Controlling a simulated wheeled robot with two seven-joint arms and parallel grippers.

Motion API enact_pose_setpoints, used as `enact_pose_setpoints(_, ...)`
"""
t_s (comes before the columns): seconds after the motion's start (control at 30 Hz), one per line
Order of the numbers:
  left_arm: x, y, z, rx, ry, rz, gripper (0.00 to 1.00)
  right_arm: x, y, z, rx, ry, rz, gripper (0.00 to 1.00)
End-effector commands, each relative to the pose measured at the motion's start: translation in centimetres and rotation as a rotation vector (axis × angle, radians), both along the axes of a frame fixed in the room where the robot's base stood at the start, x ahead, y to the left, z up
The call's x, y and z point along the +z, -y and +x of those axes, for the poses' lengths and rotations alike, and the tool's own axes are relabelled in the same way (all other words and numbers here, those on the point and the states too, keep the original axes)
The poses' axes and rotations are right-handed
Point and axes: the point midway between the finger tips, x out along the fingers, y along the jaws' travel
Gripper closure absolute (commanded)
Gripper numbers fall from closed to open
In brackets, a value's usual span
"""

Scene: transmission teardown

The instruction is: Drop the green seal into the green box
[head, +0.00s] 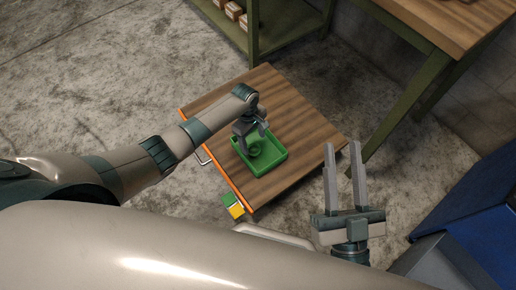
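The green box (277,160) is a shallow open tray on the wooden top of a small cart. The green seal (254,149) is a small ring that shows against the inside of the box, just below my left gripper. I cannot tell for certain whether it touches the box floor. My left gripper (256,140) points down over the left part of the box, with its fingers spread apart, and hides some of the box's far side. My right gripper (343,155) is open and empty, to the right of the cart and nearer the camera.
The wooden cart top (290,105) is clear around the box. Yellow and green blocks (234,207) show at the cart's near corner. A workbench (455,25) stands at upper right, a shelf (280,30) behind, and a blue bin (485,225) at lower right.

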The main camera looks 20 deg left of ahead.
Motion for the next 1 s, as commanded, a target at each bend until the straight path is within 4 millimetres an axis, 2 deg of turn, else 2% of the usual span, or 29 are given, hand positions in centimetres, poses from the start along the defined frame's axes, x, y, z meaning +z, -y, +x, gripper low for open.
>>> enact_pose_setpoints(0.4,0.6,-0.1,0.0,0.0,0.0,0.0,0.33,-0.5,-0.1,0.4,0.002,-0.036,-0.013,0.69)
enact_pose_setpoints(0.67,2.6,-0.3,0.1,0.0,0.001,0.0,0.33,-2.9,0.1,1.7,0.003,-0.175,-0.065,0.69)
enact_pose_setpoints(1.0,6.1,-0.6,0.3,0.0,0.001,0.0,0.33,-7.6,0.7,2.9,0.007,-0.424,-0.149,0.69)
